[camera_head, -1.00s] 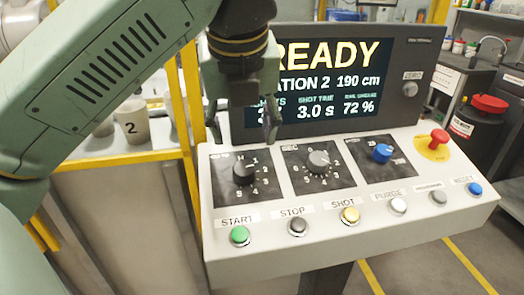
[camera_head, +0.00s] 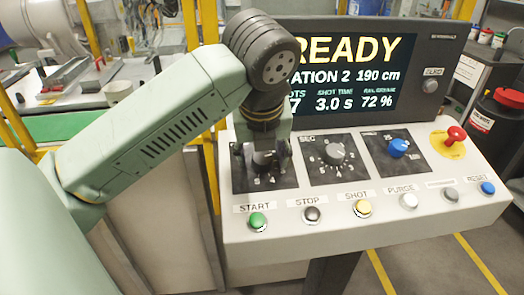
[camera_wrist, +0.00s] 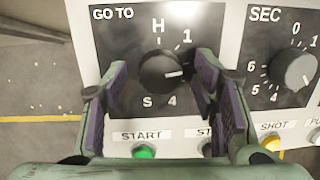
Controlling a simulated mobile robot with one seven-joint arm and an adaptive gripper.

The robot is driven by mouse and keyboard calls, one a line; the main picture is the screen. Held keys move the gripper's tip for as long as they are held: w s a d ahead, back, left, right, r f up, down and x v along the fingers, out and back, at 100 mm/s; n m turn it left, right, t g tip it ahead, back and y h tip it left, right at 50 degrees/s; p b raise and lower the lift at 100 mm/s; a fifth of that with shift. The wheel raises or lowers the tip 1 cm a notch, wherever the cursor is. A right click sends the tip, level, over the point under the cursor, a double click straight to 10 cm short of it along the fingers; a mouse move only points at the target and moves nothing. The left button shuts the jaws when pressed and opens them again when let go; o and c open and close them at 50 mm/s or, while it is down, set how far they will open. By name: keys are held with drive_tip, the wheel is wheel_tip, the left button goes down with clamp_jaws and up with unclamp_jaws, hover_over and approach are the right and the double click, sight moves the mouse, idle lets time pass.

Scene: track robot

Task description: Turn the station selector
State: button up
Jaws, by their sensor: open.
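The station selector is the black round knob (camera_head: 265,159) on the dark plate at the left of the console. In the wrist view the knob (camera_wrist: 160,71) sits under the label GO TO, with H, 1, 4 and S showing around it. Its white pointer line points right, where the right finger hides the scale. My gripper (camera_head: 262,163) is open and reaches down over the knob. In the wrist view my gripper (camera_wrist: 161,84) has one finger on each side of the knob, with a gap showing on both sides.
The screen (camera_head: 345,75) shows READY, station 2 and 190 cm. The SEC knob (camera_head: 336,152) and blue knob (camera_head: 398,148) stand to the right, with a red stop button (camera_head: 455,135) beyond. The START button (camera_head: 258,220) and several others line the front edge.

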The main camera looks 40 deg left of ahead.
drive_tip(key=c, duration=1.2)
drive_tip(key=shift+o, duration=0.2)
